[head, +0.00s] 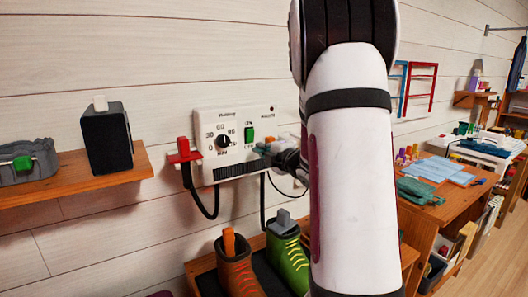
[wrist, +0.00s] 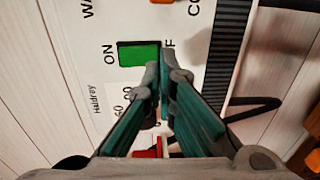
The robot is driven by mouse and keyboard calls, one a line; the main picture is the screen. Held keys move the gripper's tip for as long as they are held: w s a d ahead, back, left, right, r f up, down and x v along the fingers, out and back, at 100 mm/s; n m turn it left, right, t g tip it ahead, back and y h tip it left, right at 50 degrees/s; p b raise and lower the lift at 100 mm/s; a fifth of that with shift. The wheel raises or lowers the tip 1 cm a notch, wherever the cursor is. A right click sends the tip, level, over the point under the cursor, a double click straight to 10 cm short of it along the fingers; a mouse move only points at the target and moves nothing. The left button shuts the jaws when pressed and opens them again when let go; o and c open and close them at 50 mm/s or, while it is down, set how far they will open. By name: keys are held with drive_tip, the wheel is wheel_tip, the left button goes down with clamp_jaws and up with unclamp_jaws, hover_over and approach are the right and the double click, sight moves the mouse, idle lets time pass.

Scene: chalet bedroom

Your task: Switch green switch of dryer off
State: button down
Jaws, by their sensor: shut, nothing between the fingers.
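The dryer is a white control box (head: 235,115) on the plank wall with a black dial (head: 223,142) and a green switch (head: 249,134). In the wrist view the green switch (wrist: 138,53) sits beside the ON label, with part of an OFF label on its other side. My gripper (wrist: 164,72) is shut and empty, its fingertips at the lower right corner of the switch, on the OFF side. I cannot tell whether they touch it. In the head view my gripper (head: 266,149) is at the box's right side, partly hidden by my arm.
A red plug-like piece (head: 184,151) with a black cable is at the box's left. Below, brown (head: 238,270) and green (head: 289,262) boots stand on a wooden rack. A shelf (head: 70,182) with a black speaker-like box (head: 106,140) is at left. A cluttered desk (head: 440,210) stands at right.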

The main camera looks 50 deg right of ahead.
drive_tip(key=f+v, duration=0.2)
drive_tip(key=v, duration=0.7)
drive_tip(key=shift+s, duration=0.35)
drive_tip(key=shift+a, duration=0.15)
drive_tip(key=s+a+r+m+g+h+p, duration=0.1)
drive_tip(key=a+r+m+g+p, duration=0.15)
drive_tip(key=a+m, duration=0.35)
drive_tip(key=s+a+r+m+g+p, duration=0.1)
drive_tip(key=a+r+m+g, duration=0.25)
drive_tip(key=a, duration=0.35)
drive_tip(key=s+a+f+m+g+y+p, duration=0.1)
drive_tip(key=s+a+m+g+y+p, duration=0.2)
drive_tip(key=s+a, duration=1.8)
drive_tip(key=m+g+y, duration=0.2)
drive_tip(key=g, duration=0.1)
drive_tip(key=shift+f+m, duration=0.25)
drive_tip(key=shift+m, duration=0.1)
